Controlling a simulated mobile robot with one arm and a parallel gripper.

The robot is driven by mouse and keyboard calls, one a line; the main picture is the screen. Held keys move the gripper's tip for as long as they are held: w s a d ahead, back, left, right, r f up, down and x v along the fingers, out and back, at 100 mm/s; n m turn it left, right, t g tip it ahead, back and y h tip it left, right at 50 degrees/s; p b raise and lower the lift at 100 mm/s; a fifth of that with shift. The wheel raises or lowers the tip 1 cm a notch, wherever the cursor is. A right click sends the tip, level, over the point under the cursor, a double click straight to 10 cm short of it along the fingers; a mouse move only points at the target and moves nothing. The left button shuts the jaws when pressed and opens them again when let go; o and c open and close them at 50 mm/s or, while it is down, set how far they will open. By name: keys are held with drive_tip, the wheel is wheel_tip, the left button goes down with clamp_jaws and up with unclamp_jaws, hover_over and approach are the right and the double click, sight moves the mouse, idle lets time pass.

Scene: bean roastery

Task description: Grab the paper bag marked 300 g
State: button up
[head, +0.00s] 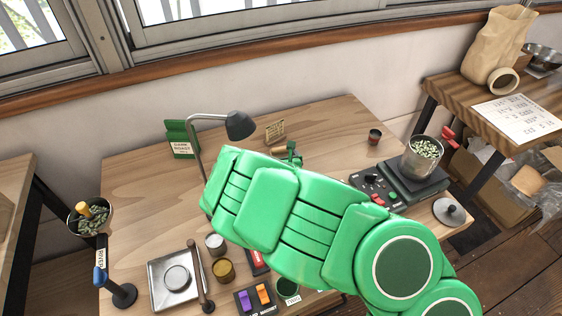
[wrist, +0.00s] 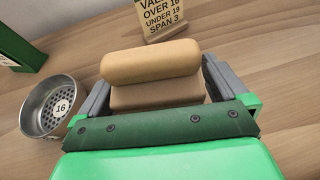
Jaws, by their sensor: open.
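A small tan paper bag (wrist: 155,66) with a rolled, rounded top is in the middle of the wrist view. My gripper (wrist: 158,88) is open, with one grey finger on each side of it; I cannot tell whether they touch it. No 300 g marking shows on the faces I see. In the head view, a bit of the tan bag (head: 278,151) shows behind my green arm, which hides most of it and most of my gripper. A larger crumpled paper bag (head: 497,45) stands on the right side table, with no readable marking.
Close by are a sieve marked 16 (wrist: 57,107), a small sign (wrist: 160,17), a green box (head: 182,140) marked dark roast and a lamp (head: 239,125). A scale (head: 425,183) with a cup of beans (head: 422,157) stands right. The table's back middle is fairly clear.

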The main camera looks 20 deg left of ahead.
drive_tip(key=shift+w+a+f, duration=0.1)
drive_tip(key=shift+w+a, duration=0.2)
drive_tip(key=shift+w, duration=0.05)
drive_tip(key=c, duration=1.2)
